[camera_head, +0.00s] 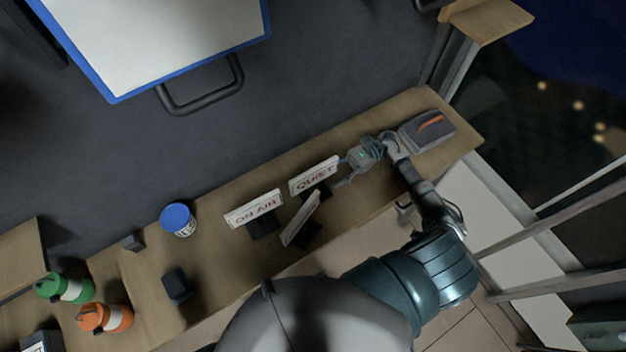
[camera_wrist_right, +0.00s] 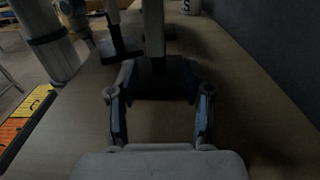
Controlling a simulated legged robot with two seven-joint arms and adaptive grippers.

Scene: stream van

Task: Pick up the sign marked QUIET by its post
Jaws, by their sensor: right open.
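The sign marked QUIET (camera_head: 316,177) stands upright on the wooden bench in the head view, a white plate with red letters. In the wrist view its grey post (camera_wrist_right: 154,30) rises from a dark base (camera_wrist_right: 160,79). My right gripper (camera_head: 344,173) is open and empty, just right of the sign. In the wrist view its fingers (camera_wrist_right: 158,82) are spread, with the post ahead between them. I cannot tell whether they touch the base. The ON AIR sign (camera_head: 254,209) stands to the left. My left gripper is not in view.
A third sign (camera_head: 300,219), its text unreadable, stands close in front of the QUIET sign. A grey box (camera_head: 427,131) lies at the bench's right end. A blue-lidded tub (camera_head: 179,220), a black block (camera_head: 177,285), and green and orange bottles (camera_head: 104,318) are farther left.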

